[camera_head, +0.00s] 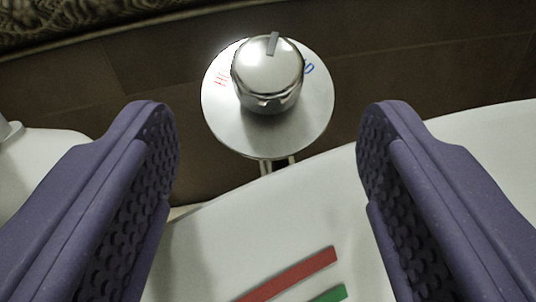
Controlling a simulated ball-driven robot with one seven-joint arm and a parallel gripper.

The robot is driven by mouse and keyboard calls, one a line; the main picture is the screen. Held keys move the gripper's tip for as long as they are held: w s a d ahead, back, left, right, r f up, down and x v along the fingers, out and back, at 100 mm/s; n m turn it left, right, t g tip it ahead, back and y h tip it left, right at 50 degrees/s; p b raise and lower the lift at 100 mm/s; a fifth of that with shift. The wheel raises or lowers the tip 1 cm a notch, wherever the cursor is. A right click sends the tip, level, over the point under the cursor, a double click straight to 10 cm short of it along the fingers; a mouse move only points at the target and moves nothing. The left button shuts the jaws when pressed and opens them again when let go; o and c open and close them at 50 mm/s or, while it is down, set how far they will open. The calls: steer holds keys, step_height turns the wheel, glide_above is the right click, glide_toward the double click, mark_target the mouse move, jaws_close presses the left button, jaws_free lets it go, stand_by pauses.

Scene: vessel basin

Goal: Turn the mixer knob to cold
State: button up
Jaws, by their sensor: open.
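The mixer knob (267,80) is a shiny metal cylinder on a round metal plate (268,138) at the top middle. A grey pointer mark (273,43) on the knob's top points up, slightly right. Red letters starting "HO" (221,77) show left of the knob. Blue lettering (308,68) shows to its right, partly hidden by the knob. My gripper (268,135) is open, with its two purple, bumpy-padded fingers wide apart at left and right. Nothing is between the pads. The knob appears beyond the fingertips, roughly centred between them and apart from both.
A white basin surface (230,230) spreads below the knob and to the right. A red bar (290,275) and a green bar (328,294) lie at the bottom. Dark brown tiles (400,70) are behind. A white rounded object (40,155) stands at left.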

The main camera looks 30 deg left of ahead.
steer(key=shift+s+d, duration=0.25)
steer(key=shift+s, duration=0.25)
